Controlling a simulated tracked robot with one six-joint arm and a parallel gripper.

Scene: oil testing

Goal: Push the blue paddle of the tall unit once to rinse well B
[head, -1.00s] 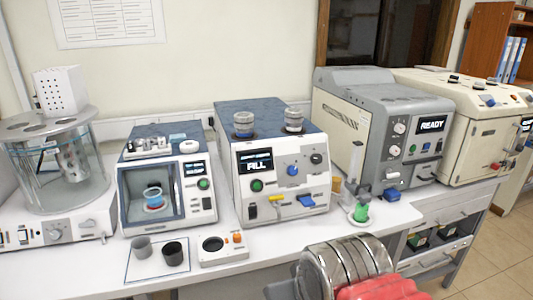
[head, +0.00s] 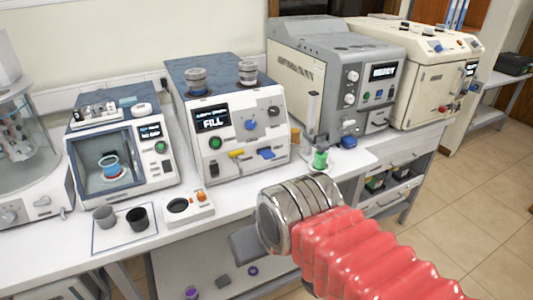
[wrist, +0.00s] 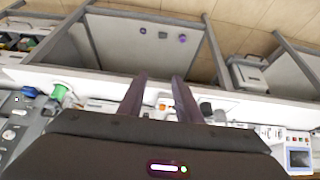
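The tall unit (head: 228,115) stands on the bench left of centre in the head view, its screen (head: 212,118) reading FILL. Its blue paddle (head: 267,154) sticks out low on the right of its front, right of a yellow paddle (head: 236,154). Two metal-topped wells, a left one (head: 196,80) and a right one (head: 247,72), sit on top; I cannot read which is B. My gripper, by the grey part (head: 246,244) in the head view, is in front of the bench, below and apart from the paddle. The wrist view shows its two fingers (wrist: 160,85) apart, with nothing held.
The grey READY machine (head: 335,85) is behind. The floor at right is clear.

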